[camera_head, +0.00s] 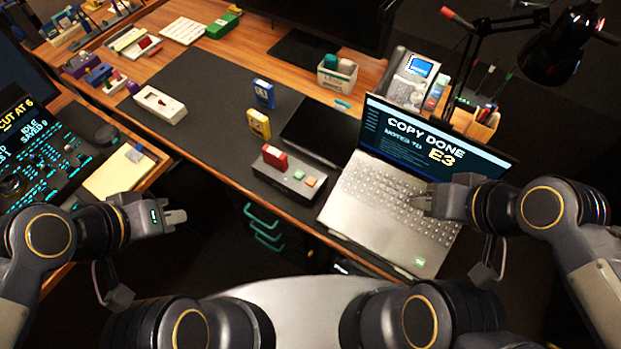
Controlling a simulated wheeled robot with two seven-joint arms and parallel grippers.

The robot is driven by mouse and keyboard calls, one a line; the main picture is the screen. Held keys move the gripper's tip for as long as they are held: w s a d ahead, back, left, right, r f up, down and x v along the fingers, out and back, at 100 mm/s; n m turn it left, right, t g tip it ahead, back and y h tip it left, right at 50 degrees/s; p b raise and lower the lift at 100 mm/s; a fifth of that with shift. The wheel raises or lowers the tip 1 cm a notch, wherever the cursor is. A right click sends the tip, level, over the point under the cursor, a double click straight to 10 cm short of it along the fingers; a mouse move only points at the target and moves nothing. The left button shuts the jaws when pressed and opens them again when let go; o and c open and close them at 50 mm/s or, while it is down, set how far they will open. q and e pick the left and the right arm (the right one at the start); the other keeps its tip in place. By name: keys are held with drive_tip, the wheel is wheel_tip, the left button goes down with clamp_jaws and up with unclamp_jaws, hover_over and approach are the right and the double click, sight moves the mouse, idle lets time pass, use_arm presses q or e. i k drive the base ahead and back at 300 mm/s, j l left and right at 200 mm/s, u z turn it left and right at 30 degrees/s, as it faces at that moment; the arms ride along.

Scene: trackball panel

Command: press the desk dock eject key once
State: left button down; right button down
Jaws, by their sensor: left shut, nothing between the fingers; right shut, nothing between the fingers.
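The desk dock (282,180) is a low grey box at the front edge of the desk, left of the laptop. A red cartridge (274,157) stands upright in its left part. My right gripper (418,201) is shut and empty over the laptop keyboard, right of the dock.
The open laptop (371,212) shows "COPY DONE NOTES TO E3". A blue cartridge (263,93) and a yellow cartridge (259,124) stand behind the dock on the dark desk mat (205,90). A white device (159,104) sits further left. A control panel with notepad lies far left.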

sight(310, 181)
drive_tip(key=i+j, duration=0.1)
drive_tip(key=j, duration=0.25)
drive_tip(key=i+j, duration=0.15)
drive_tip(key=j, duration=0.2)
drive_tip(key=i+j, duration=0.1)
drive_tip(key=j, duration=0.25)
drive_tip(key=i+j, duration=0.1)
drive_tip(key=j, duration=0.25)
drive_tip(key=i+j, duration=0.1)
drive_tip(key=j, duration=0.25)
drive_tip(key=z, duration=1.8)
